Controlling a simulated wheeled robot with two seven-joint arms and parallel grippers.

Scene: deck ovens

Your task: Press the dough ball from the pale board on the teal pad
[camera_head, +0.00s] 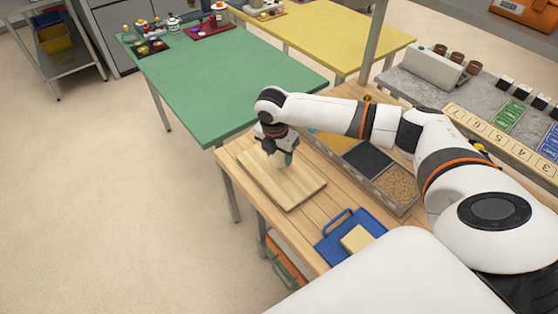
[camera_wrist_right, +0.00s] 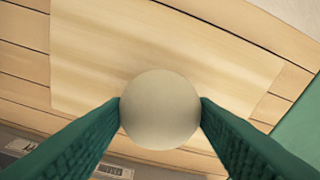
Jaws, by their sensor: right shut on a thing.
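A round pale dough ball (camera_wrist_right: 160,109) sits between the green fingers of my right gripper (camera_wrist_right: 160,112) in the right wrist view. The fingers touch it on both sides, and the gripper is shut on it. In the head view my right gripper (camera_head: 282,160) points down over the pale board (camera_head: 305,187); the ball is mostly hidden there. The pale board also shows in the right wrist view (camera_wrist_right: 170,55), beyond the ball. I cannot tell the gap between ball and board. I cannot make out a teal pad. My left gripper is not in view.
A blue board (camera_head: 330,246) with a pale yellow block (camera_head: 356,239) lies at the near end of the wooden table (camera_head: 238,152). Bins of dark and grainy contents (camera_head: 396,184) stand right of the pale board. A green table (camera_head: 215,85) stands behind, with clear room on top.

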